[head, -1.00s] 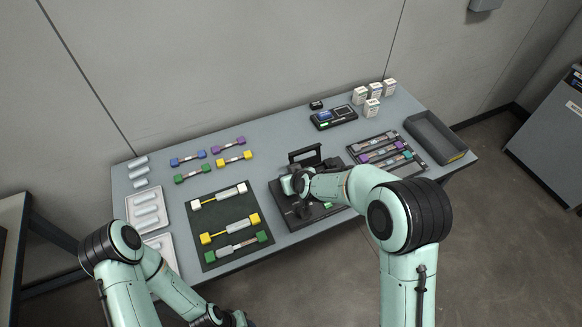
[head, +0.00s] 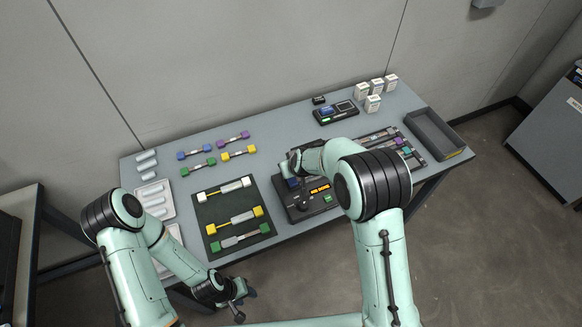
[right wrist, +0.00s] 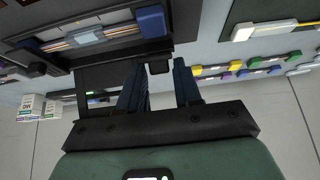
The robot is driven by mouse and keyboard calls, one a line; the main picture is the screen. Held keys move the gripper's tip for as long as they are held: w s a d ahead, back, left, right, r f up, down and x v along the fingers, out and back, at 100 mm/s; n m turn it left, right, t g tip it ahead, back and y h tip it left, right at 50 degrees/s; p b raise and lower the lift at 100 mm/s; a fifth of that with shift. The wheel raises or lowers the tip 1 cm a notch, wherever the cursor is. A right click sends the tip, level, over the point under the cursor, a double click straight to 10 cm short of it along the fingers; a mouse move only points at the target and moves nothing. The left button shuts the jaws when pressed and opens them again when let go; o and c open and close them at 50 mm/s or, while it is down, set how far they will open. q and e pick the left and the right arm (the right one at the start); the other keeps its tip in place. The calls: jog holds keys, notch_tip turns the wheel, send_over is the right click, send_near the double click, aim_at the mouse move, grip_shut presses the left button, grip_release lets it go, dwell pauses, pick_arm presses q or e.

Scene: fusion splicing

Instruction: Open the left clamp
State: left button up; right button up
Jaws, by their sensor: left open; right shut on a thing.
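The black splicer (head: 296,211) stands at the table's front, partly hidden by my right arm. Its screen (head: 319,189) shows orange text. A blue block (head: 293,183) shows at its left side; in the right wrist view a blue block (right wrist: 152,21) sits at the right end of the splicer and a darker blue one (right wrist: 27,46) at the left, with a pale strand between. My right gripper (right wrist: 160,75) is over the splicer, its dark fingers around a small dark part, which I cannot make out clearly. My left gripper (head: 240,292) is open and empty, off the table's front edge.
A dark mat (head: 213,228) with several fibre holders lies left of the splicer. White boxes (head: 372,103) and a small meter (head: 336,112) stand behind. White trays are at far left.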

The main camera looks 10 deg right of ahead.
jog(key=o, duration=0.9)
jog(key=shift+r, duration=0.1)
jog(key=shift+c, duration=0.2)
jog(key=v, duration=1.3)
jog(key=shift+s, duration=0.15)
jog(key=shift+r, duration=0.1)
